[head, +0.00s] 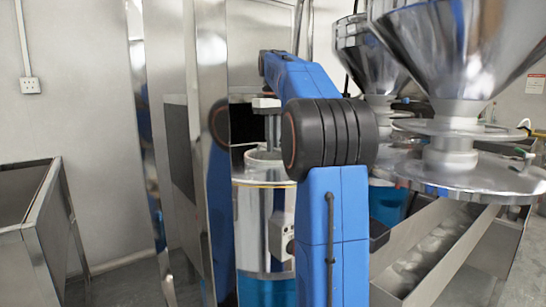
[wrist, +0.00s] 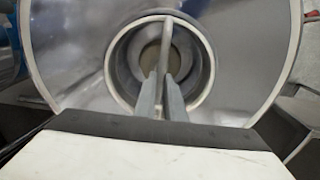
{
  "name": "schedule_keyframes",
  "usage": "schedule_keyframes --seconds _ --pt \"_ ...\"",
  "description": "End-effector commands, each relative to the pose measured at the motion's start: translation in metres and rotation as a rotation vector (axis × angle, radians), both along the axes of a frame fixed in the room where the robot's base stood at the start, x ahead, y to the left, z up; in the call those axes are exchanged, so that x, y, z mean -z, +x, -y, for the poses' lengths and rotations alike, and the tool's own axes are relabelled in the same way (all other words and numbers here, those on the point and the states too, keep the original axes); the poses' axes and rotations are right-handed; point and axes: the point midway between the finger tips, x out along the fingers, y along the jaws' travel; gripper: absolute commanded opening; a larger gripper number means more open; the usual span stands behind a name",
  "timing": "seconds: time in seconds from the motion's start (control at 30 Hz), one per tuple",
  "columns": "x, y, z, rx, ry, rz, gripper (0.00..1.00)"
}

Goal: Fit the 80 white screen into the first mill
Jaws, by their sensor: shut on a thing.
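My gripper (head: 268,128) is over the open top of a steel cylindrical mill (head: 250,222) in the head view, pointing down. In the wrist view its two fingers (wrist: 163,80) are close together, shut on a narrow grey bar that runs up across a pale-rimmed ring. This ring looks like the white screen (wrist: 113,72); it lies around the mill's central opening, inside the wide metal bowl (wrist: 70,60). A pale rim also shows at the mill top in the head view (head: 264,155). I cannot tell whether the ring is fully seated. No number is readable.
Two shiny hoppers (head: 440,45) on round steel plates stand at the right. A slanted metal trough (head: 425,255) runs below them. A steel panel (head: 207,130) rises close to the left of the mill, and an open steel bin (head: 40,215) stands at far left.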

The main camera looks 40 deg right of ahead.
Motion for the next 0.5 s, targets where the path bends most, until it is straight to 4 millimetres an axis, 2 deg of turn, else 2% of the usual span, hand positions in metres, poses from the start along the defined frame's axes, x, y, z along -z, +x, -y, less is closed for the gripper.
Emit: schedule_keyframes --seconds 0.3,0.5 --pt "0.034 0.001 0.0 0.0 0.0 0.001 0.0" --pt "0.041 0.001 0.0 -0.001 -0.001 0.003 0.0"
